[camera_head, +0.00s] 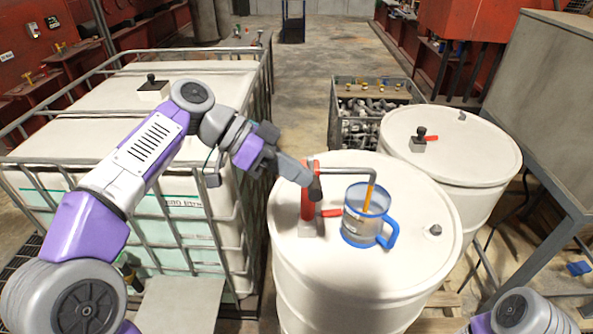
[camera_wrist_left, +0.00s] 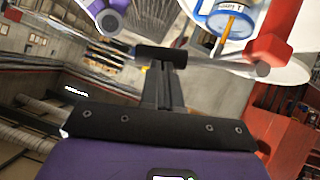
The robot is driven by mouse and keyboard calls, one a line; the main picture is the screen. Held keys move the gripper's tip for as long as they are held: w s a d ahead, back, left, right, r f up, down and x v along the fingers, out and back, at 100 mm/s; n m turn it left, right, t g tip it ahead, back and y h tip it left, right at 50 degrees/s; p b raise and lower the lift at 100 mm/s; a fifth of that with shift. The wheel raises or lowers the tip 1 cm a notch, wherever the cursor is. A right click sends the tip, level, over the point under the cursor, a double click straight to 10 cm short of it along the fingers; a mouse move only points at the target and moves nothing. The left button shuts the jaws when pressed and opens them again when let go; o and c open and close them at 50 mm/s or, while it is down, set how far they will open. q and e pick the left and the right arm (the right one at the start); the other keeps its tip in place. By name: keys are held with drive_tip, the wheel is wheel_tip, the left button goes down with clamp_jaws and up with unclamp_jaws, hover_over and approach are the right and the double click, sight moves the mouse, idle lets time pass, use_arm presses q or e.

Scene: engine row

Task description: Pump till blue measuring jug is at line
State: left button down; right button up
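The clear measuring jug (camera_head: 358,224) with blue rim, base and handle stands upright on a white drum (camera_head: 300,262). A red hand pump (camera_head: 307,203) stands beside it on the drum top. Its grey spout (camera_head: 345,168) reaches over the jug, and an orange streak (camera_head: 367,198) runs down from its end into the jug. The liquid level and line are too small to read. My left gripper (camera_head: 307,180) is at the pump's black handle grip (camera_head: 316,192); in the left wrist view its fingers appear closed on the grip (camera_wrist_left: 160,53). My right gripper is out of view.
A caged white tank (camera_head: 60,138) stands at left under my left arm. Another white drum (camera_head: 475,150) stands at right, and a metal crate (camera_head: 390,92) of parts stands behind. A grey cabinet (camera_head: 545,90) borders the right side.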

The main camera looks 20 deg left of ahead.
use_arm(q)
wheel_tip(320, 180, down, 8)
drive_tip(key=s+m+t+y+b, duration=0.1)
drive_tip(key=m+t+b, duration=0.2)
drive_tip(key=b, duration=1.2)
drive_tip(key=shift+s+d+r+t+b, duration=0.25)
drive_tip(key=shift+s+t+b, duration=0.1)
drive_tip(key=shift+t, duration=0.05)
drive_tip(key=r+p+v, duration=0.1)
drive_tip(key=p+v, duration=0.2)
drive_tip(key=v, duration=0.3)
drive_tip(key=d+r+p+v, duration=0.1)
drive_tip(key=p+v, duration=0.2)
drive_tip(key=v, duration=0.4)
drive_tip(key=shift+w+d+r, duration=0.3)
drive_tip(key=shift+w, duration=0.05)
idle(0.4)
